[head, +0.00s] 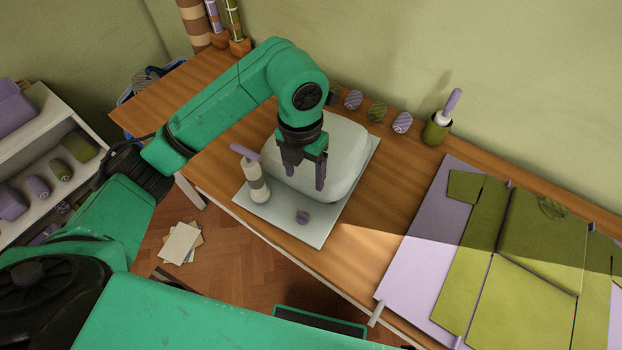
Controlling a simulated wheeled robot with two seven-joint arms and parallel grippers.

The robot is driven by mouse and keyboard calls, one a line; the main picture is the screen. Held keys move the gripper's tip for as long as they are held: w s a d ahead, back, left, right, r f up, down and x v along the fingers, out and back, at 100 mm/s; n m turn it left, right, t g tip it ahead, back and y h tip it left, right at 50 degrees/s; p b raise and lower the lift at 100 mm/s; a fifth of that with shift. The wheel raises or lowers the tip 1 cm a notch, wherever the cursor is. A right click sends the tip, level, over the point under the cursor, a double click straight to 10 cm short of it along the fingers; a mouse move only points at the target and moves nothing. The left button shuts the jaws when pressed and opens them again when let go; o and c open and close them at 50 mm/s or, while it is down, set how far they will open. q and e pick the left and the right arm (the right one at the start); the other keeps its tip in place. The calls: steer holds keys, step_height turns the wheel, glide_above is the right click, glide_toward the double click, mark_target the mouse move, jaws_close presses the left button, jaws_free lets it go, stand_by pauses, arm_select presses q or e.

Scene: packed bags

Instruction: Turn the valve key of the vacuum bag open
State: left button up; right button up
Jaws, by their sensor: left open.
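The vacuum bag (345,150) is a pale, puffy, rounded bag lying on a light grey board (318,236) on the wooden table. My left gripper (305,182) points down over the front left part of the bag. Its two dark fingers are apart, with nothing seen between them. The gripper covers part of the bag, and I cannot make out the valve key there. A white pump-like bottle with a purple T-handle (256,180) stands on the board to the left. My right gripper is not in view.
Several striped rolls (402,122) line the wall behind the bag. A green pot (436,130) with a purple-handled tool stands at the back. Green and purple folded panels (520,245) cover the table's right side. Bare wood lies between them and the board.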

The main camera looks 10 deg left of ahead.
arm_select(q)
steer(key=p, duration=0.3)
glide_above(303, 214)
steer(key=f, duration=0.9)
steer(key=shift+s+a+f, duration=0.1)
steer(key=shift+s+f, duration=0.05)
steer(key=shift+s, duration=0.1)
steer(key=f, duration=0.4)
steer(key=shift+w+f, duration=0.1)
steer(key=shift+w, duration=0.25)
steer(key=shift+s+f, duration=0.1)
steer(key=c, duration=0.4)
jaws_close()
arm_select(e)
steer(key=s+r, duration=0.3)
